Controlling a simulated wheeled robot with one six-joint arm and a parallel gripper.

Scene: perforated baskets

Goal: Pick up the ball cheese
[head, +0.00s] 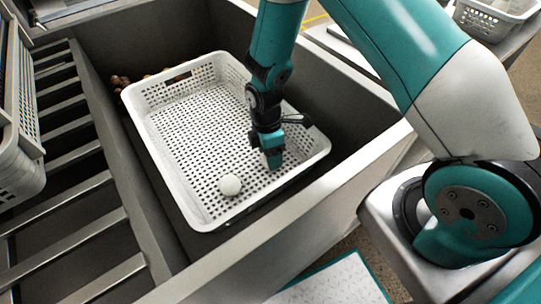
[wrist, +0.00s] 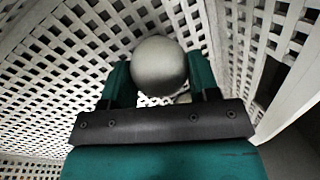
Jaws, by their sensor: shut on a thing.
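In the wrist view, a smooth pale round ball cheese (wrist: 160,66) sits between the two teal fingers of my gripper (wrist: 160,80), which are shut on it. A small pale patch (wrist: 184,98) shows just below it, too covered to identify. In the head view, my gripper (head: 272,160) points down inside the white perforated basket (head: 145,96), toward its near right side. The held cheese is hidden there by the fingers. A white ball (head: 230,185) lies on the basket floor to the lower left, apart from the gripper.
The basket stands in a grey bin (head: 289,226) with raised walls. Several small brown things (head: 121,82) lie behind the basket's far left edge. A slatted rack (head: 70,235) and stacked baskets (head: 22,125) are at left. Most of the basket floor is clear.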

